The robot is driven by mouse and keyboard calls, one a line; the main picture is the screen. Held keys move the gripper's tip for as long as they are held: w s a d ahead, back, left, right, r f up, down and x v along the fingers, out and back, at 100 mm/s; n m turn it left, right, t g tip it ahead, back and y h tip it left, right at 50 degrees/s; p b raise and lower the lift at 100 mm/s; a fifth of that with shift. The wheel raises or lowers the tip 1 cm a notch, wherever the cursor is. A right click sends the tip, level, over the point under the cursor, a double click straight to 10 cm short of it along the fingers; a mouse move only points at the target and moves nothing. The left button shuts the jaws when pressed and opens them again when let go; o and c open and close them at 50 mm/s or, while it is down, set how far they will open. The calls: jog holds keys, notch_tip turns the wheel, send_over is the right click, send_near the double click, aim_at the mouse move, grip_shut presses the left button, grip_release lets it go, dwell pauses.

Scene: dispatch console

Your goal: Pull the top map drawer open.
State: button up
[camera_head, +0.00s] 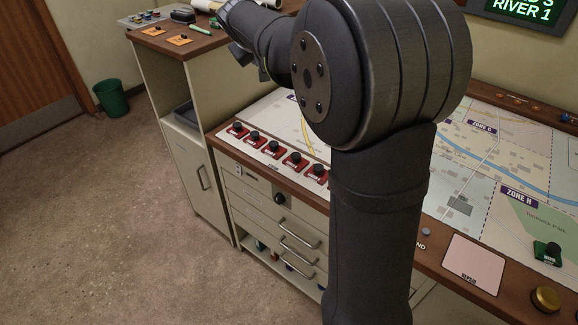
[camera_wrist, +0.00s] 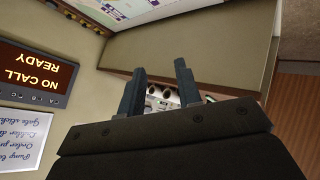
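The map drawers sit under the map table in the head view, stacked in a pale cabinet. Several bar handles show; the uppermost one (camera_head: 299,234) is on a drawer front that looks closed. Above it is a pale panel with a dark round knob (camera_head: 280,198) and a small label (camera_head: 245,172). My arm hides the right side of the drawer fronts. My gripper (camera_wrist: 160,85) shows in the wrist view with its two fingers apart and nothing between them. It is up by the tall side cabinet, away from the drawer handles.
A row of red switches (camera_head: 274,148) lines the table edge above the drawers. The side cabinet (camera_head: 154,89) stands to the left. A green bin (camera_head: 111,98) stands by the door. The floor left of the drawers is clear. The wrist view shows an upside-down sign (camera_wrist: 37,78).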

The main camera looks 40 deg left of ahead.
jog(key=s+d+n+t+h, duration=0.1)
jog(key=s+d+n+h, duration=0.3)
jog(key=s, duration=0.9)
jog(key=s+d+r+t, duration=0.2)
jog(key=s+d+t, duration=0.1)
jog(key=s+d, duration=0.35)
jog(key=s+d+r+t, duration=0.3)
jog(key=s+d, duration=0.3)
jog(key=s, duration=0.1)
notch_tip(320, 180, down, 58)
jog(key=d+x, duration=0.1)
jog(key=x, duration=1.6)
jog(key=shift+w+a+h, duration=0.2)
jog(key=shift+w+h, duration=0.15)
jog(key=shift+h, duration=0.05)
grip_shut()
